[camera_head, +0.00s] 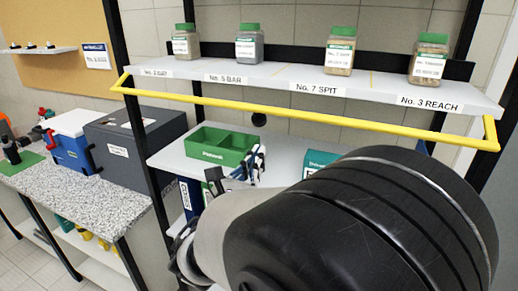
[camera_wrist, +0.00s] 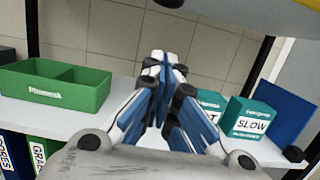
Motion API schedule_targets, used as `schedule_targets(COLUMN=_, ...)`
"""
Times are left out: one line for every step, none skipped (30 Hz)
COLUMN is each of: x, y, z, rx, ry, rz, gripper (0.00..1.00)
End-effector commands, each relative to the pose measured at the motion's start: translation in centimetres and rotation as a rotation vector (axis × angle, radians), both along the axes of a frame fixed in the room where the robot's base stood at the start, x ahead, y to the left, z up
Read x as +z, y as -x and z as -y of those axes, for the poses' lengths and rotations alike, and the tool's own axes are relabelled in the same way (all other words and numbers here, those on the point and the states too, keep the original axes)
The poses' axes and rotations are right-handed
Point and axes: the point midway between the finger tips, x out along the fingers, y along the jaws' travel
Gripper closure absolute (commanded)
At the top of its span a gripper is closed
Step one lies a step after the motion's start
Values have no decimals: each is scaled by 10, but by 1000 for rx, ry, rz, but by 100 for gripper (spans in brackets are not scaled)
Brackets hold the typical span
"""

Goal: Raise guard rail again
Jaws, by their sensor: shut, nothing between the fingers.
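The yellow guard rail (camera_head: 300,117) runs along the front of the upper shelf (camera_head: 380,90), at or just below its front edge. Its bent ends meet the shelf's two ends. In the wrist view a small yellow strip, likely the rail (camera_wrist: 308,3), shows at the top right corner. My gripper (camera_head: 259,158) is below the rail, over the lower shelf, apart from the rail. In the wrist view my gripper (camera_wrist: 163,62) is shut and empty, pointing toward the wall. My arm covers the lower right of the head view.
Several green-lidded jars (camera_head: 340,56) stand on the upper shelf. The lower shelf (camera_head: 170,158) holds a green divided bin (camera_head: 218,146) and teal boxes (camera_wrist: 249,118). A blue panel (camera_wrist: 285,108) stands at its right. Black posts (camera_head: 138,100) flank the shelves. A dark grey box (camera_head: 135,136) is left.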

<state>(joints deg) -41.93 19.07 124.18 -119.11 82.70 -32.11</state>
Motion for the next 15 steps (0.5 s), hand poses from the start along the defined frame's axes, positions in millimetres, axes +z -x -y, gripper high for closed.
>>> schedule_targets(x=1, y=-11, z=6, rx=-6, ry=-1, rz=0, gripper=100)
schedule_targets(x=3, y=-17, z=8, rx=-5, ry=-1, rz=1, gripper=100)
schedule_targets(x=4, y=-25, z=11, rx=-5, ry=0, rz=0, gripper=100)
schedule_targets(x=5, y=-30, z=12, rx=-5, ry=-1, rz=0, gripper=100)
schedule_targets(x=6, y=-36, z=14, rx=-4, ry=0, rz=0, gripper=100)
schedule_targets(x=10, y=-39, z=15, rx=-2, ry=-1, rz=2, gripper=100)
schedule_targets(x=17, y=-34, z=11, rx=3, ry=-2, rz=4, gripper=100)
schedule_targets(x=22, y=-31, z=11, rx=3, ry=-2, rz=4, gripper=100)
schedule_targets(x=26, y=-28, z=10, rx=3, ry=-3, rz=3, gripper=100)
schedule_targets(x=29, y=-26, z=9, rx=3, ry=-2, rz=2, gripper=100)
schedule_targets(x=32, y=-24, z=8, rx=2, ry=-1, rz=1, gripper=100)
schedule_targets(x=35, y=-23, z=7, rx=3, ry=-1, rz=1, gripper=100)
schedule_targets(x=37, y=-22, z=7, rx=2, ry=-1, rz=0, gripper=100)
schedule_targets(x=39, y=-21, z=7, rx=2, ry=-1, rz=0, gripper=100)
schedule_targets(x=40, y=-20, z=7, rx=1, ry=0, rz=0, gripper=100)
